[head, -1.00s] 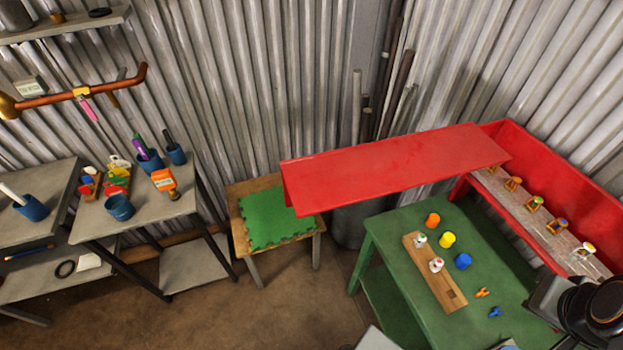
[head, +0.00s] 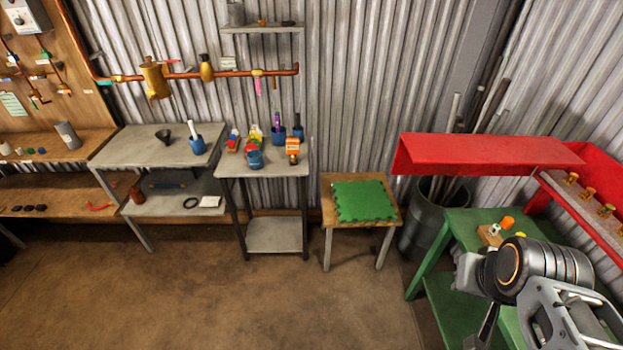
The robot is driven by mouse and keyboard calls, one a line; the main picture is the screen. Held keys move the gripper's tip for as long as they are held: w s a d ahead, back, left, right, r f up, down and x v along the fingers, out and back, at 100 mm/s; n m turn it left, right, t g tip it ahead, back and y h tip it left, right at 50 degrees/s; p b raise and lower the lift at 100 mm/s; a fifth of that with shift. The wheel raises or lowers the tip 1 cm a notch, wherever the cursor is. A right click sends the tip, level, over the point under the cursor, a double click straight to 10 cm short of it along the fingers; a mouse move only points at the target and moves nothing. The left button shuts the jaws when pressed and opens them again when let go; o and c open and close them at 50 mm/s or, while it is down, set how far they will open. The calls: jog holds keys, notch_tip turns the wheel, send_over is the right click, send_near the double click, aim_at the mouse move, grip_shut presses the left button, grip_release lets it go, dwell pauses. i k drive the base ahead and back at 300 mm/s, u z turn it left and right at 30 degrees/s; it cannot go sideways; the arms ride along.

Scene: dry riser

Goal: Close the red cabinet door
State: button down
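The red cabinet door (head: 480,154) stands open in the head view. It is a long red panel reaching left from the red cabinet (head: 600,163) at the right edge, above the back of the green table (head: 465,225). My arm (head: 540,268) fills the lower right, in front of the green table and apart from the door in the picture. The right part of the cabinet is cut off by the frame.
A stool with a green mat (head: 365,201) and a dark bin (head: 422,240) with rods stand left of the green table. A small grey table (head: 230,170) with cups is further left. The brown floor (head: 290,305) in front is clear.

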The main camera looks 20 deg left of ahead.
aim_at(415, 154)
jog(key=z, duration=0.45)
jog(key=k, duration=0.25)
jog(key=u, duration=2.2)
jog(key=i, duration=2)
jog(key=z, duration=1.2)
jog(key=i, duration=0.6)
jog(key=z, duration=0.4)
